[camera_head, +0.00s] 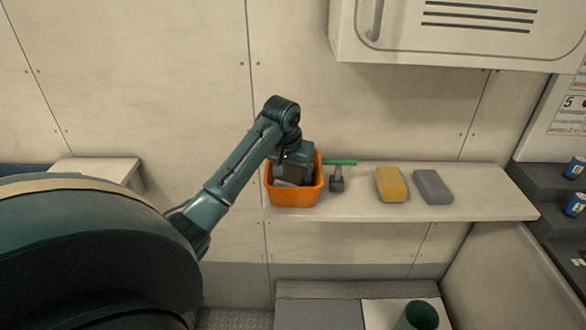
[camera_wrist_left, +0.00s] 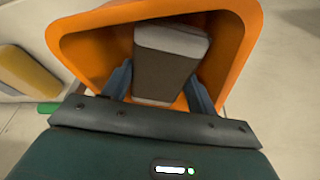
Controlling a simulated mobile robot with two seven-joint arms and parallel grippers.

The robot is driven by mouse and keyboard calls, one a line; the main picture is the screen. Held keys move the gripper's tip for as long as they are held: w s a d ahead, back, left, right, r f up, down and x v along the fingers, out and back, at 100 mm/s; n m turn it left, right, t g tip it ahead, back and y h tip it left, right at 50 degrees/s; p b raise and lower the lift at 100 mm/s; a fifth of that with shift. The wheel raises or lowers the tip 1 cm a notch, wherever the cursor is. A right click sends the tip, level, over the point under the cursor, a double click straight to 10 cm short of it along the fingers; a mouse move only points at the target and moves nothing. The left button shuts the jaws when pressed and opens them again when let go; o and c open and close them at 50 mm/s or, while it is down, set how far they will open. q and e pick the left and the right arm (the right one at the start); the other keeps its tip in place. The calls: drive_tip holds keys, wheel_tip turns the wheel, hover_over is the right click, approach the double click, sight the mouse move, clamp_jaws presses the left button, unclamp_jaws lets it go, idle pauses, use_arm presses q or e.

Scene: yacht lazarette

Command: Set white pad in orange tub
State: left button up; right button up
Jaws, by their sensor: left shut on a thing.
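The orange tub (camera_head: 294,197) stands at the left end of the wall shelf. My left gripper (camera_head: 291,178) reaches down into it from above. In the left wrist view, the tub's orange wall (camera_wrist_left: 243,45) surrounds my two blue fingers (camera_wrist_left: 160,90). The white pad (camera_wrist_left: 170,62) is between them, with a pale end and a shaded, brownish face. The gripper is shut on it. The pad is inside the tub's rim; I cannot tell whether it touches the bottom. In the head view the gripper mostly hides the pad. My right gripper is not in view.
A green-handled tool (camera_head: 340,163) with a dark grey head stands just right of the tub. Further right on the shelf (camera_head: 470,207) lie a yellow sponge (camera_head: 391,184) and a grey block (camera_head: 432,187). A white cabinet (camera_head: 450,35) hangs above. A green cup (camera_head: 419,315) stands below.

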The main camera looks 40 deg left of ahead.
use_arm(q)
drive_tip(key=o, duration=0.7)
drive_tip(key=shift+c, duration=0.2)
drive_tip(key=shift+r, duration=0.1)
drive_tip(key=shift+r, duration=0.3)
drive_tip(key=v, duration=1.2)
drive_tip(key=shift+r, duration=0.15)
drive_tip(key=shift+s, duration=0.1)
